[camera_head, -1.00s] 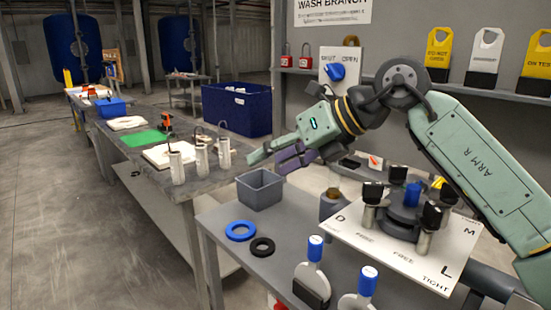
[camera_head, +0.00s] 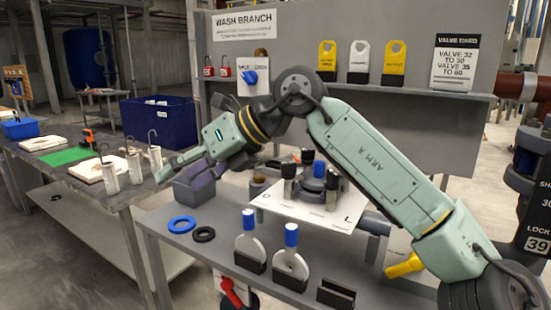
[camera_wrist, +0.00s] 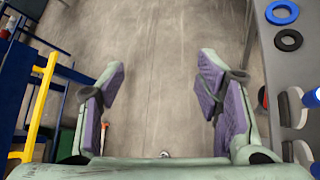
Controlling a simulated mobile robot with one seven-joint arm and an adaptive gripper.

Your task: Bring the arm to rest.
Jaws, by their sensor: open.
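My arm (camera_head: 365,155) reaches from the lower right across the grey bench to the upper left, bent at a raised elbow.
A long table (camera_head: 85,208) stands left. A tag panel (camera_head: 300,30) rises behind.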

